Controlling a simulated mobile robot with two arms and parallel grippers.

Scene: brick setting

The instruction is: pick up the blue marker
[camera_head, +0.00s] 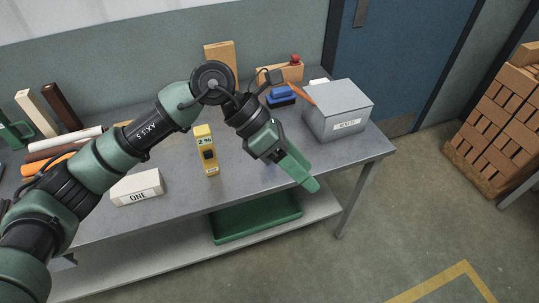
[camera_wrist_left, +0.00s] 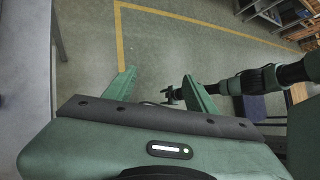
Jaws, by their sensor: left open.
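No blue marker can be made out for certain; a small bluish patch (camera_head: 269,163) on the bench shows beside my left gripper, mostly hidden by it. My left gripper (camera_head: 312,185) hangs over the bench's front edge at the right, pointing down and right. In the left wrist view its two green fingers (camera_wrist_left: 160,75) are apart with nothing between them, only floor beyond. Another arm of mine shows at the right of the wrist view; its gripper end is too small and partly hidden to read.
The grey bench (camera_head: 235,180) holds a yellow meter (camera_head: 206,150), a white box marked ONE (camera_head: 137,187), a grey metal box (camera_head: 337,112) and a blue-topped block (camera_head: 281,97). A green tray (camera_head: 256,218) sits on the lower shelf. Bricks (camera_head: 500,130) are stacked at right.

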